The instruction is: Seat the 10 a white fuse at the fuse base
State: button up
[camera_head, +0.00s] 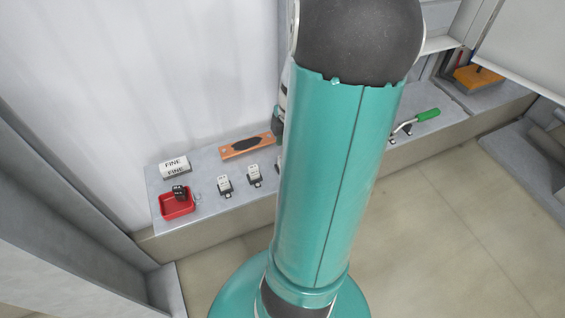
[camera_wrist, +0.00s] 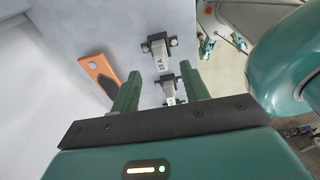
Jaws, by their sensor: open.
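In the wrist view, a white block marked "10 A" (camera_wrist: 158,62), the white fuse, sits in a black holder (camera_wrist: 148,47) on the grey bench. A second white block (camera_wrist: 169,88) with a black holder shows nearer, between my fingers in the picture; its label is too small to read. My gripper (camera_wrist: 159,82) is open, its two green fingers apart with nothing held. In the head view, two white blocks stand in black holders, one at left (camera_head: 224,182) and one at right (camera_head: 254,173). My arm hides my gripper there. I cannot tell an empty fuse base.
An orange plate with a dark oval (camera_head: 248,145) lies behind the blocks. A red tray (camera_head: 178,210) holding a black piece and a white box marked "FINE" (camera_head: 174,166) are at the bench's left. A green-handled lever (camera_head: 428,115) is right of my arm. A wall stands behind.

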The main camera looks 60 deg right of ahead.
jog(key=shift+w+a+f, duration=0.1)
jog(key=shift+a+f, duration=0.1)
jog(key=shift+f, duration=1.15)
jog(key=shift+w+a+f, duration=0.1)
jog(key=shift+a+f, duration=0.05)
jog(key=shift+f, duration=1.15)
grip_shut()
jog(key=shift+r, duration=0.5)
notch_tip(320, 180, up, 2)
jog(key=shift+r, duration=0.25)
jog(key=s+a+r, duration=0.7)
jog(key=a+r, duration=0.2)
jog(key=a, duration=0.2)
jog(key=shift+s+a+r, duration=0.25)
jog(key=shift+s+a, duration=0.05)
jog(key=shift+a, duration=0.1)
